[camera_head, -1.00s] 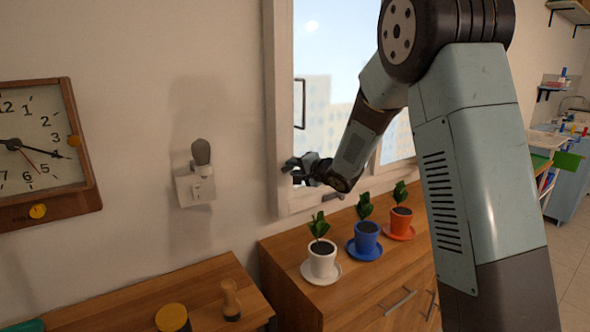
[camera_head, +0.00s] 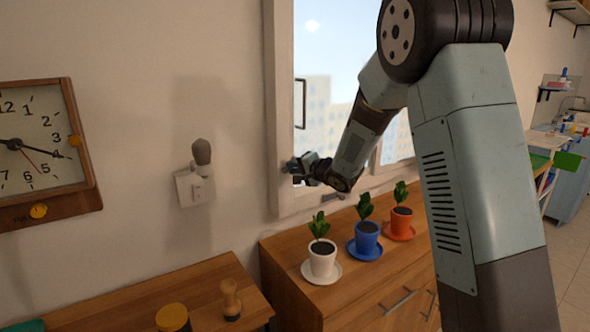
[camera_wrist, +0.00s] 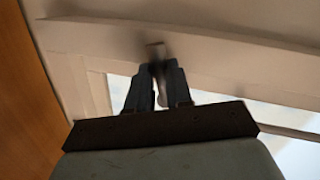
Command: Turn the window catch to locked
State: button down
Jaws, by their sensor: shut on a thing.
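The window (camera_head: 312,80) has a white frame (camera_head: 282,110). In the wrist view, my gripper (camera_wrist: 158,70) is shut on a small light-coloured lever, the window catch (camera_wrist: 156,50), against the white frame (camera_wrist: 90,45). In the head view, my gripper (camera_head: 294,170) is at the lower left of the window frame, and the catch cannot be made out there. I cannot tell the catch's exact setting.
A dark window handle (camera_head: 300,103) is above my gripper. White, blue and orange potted plants (camera_head: 322,262) (camera_head: 366,240) (camera_head: 400,222) stand on the wooden cabinet below.

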jog(key=shift+d, duration=0.15)
jog(key=shift+r+m+y, duration=0.15)
jog(key=shift+m+y, duration=0.05)
jog(key=shift+m, duration=0.5)
jog(key=shift+r+m+y, duration=0.15)
jog(key=shift+m+y, duration=0.05)
jog(key=shift+m, duration=0.5)
jog(key=c, duration=1.3)
grip_release()
jog(key=shift+r, duration=0.15)
jog(key=v, duration=1.3)
jog(key=shift+s+d, duration=0.15)
jog(key=shift+d, duration=0.15)
